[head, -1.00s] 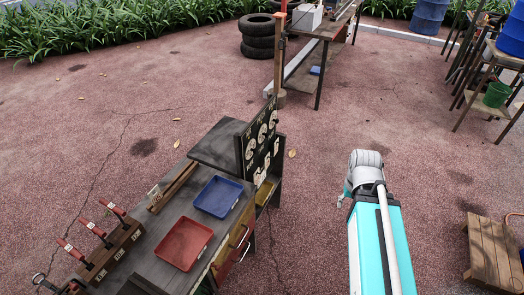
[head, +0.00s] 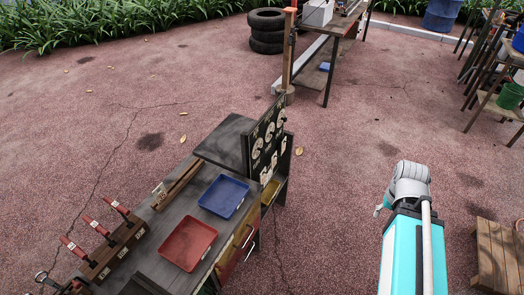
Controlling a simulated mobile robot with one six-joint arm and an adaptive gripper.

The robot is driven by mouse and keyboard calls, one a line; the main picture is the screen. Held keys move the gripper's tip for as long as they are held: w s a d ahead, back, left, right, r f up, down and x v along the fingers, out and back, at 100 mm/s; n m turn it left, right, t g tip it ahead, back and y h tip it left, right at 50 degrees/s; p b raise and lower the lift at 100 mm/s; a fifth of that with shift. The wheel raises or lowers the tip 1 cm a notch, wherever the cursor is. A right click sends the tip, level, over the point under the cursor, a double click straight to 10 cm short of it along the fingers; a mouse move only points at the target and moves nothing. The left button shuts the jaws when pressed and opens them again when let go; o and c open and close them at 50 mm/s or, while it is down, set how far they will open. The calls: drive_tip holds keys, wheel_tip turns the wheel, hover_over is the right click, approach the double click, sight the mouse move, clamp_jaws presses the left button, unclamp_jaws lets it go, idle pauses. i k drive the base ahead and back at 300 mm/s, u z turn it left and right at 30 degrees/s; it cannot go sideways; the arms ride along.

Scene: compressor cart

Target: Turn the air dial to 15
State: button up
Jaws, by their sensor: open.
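A black upright panel (head: 251,152) with several pale round dial markings and pale tags below them stands at the far right end of a dark workbench (head: 160,235). It is seen at a steep angle and too small to read any numbers, or to tell which dial is the air dial or how it is set. Part of my teal and white arm (head: 408,235) shows at the lower right, with open ground between it and the bench. My gripper cannot be made out in this view.
The bench holds a blue tray (head: 223,196), a red tray (head: 188,243) and a wooden block with several red-handled levers (head: 118,208). A wooden crate (head: 497,255) stands at the right. Stacked tires (head: 266,30) and another table (head: 335,45) are behind. Paved ground between is clear.

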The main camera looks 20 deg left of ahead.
sight(258, 147)
drive_tip(key=u, duration=0.05)
drive_tip(key=k, duration=0.85)
drive_tip(key=u, duration=0.5)
drive_tip(key=i, duration=0.95)
drive_tip(key=z, duration=0.1)
